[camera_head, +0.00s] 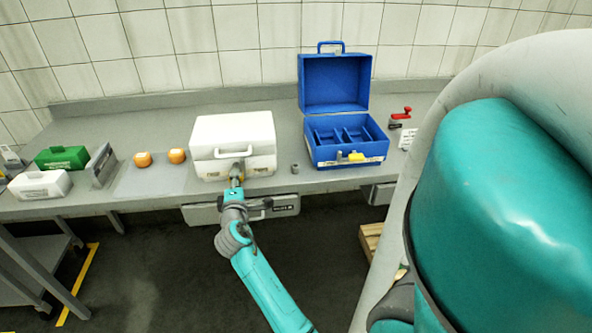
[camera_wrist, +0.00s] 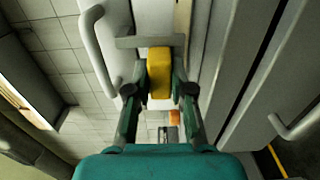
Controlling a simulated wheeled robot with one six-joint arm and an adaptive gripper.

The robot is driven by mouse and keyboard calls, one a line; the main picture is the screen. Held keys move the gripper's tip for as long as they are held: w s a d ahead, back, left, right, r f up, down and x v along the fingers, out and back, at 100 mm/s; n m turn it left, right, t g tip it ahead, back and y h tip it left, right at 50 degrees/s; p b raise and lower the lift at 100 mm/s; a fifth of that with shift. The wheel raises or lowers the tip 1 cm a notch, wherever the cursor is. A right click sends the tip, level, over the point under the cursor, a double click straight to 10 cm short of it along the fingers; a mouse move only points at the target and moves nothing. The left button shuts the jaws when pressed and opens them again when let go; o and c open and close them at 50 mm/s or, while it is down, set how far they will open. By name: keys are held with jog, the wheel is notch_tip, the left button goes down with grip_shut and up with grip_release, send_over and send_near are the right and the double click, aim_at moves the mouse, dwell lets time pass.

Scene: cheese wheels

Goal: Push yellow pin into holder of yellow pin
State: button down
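The yellow pin (camera_wrist: 159,73) is a small block between my fingertips in the wrist view, with a finger against each side. My gripper (camera_wrist: 161,80) appears shut on it. A grey metal bracket (camera_wrist: 128,43), which looks like the pin's holder, lies across the pin's far end; how deep the pin sits in it is hidden. In the head view, my gripper (camera_head: 237,178) is at the front of the closed white case (camera_head: 205,165), below its handle (camera_head: 232,152). The arm mostly covers the pin there.
An open blue case (camera_head: 335,85) with a yellow latch (camera_head: 356,157) stands to the right, with a small grey cylinder (camera_head: 295,168) between the cases. Two orange wheels (camera_head: 143,159) lie to the left. A drawer handle (camera_head: 285,206) is under the counter edge.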

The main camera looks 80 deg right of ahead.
jog(key=shift+a, duration=0.2)
jog(key=shift+s+a, duration=0.15)
jog(key=shift+a, duration=0.15)
jog(key=shift+v, duration=2.4)
jog(key=shift+v, duration=1.35)
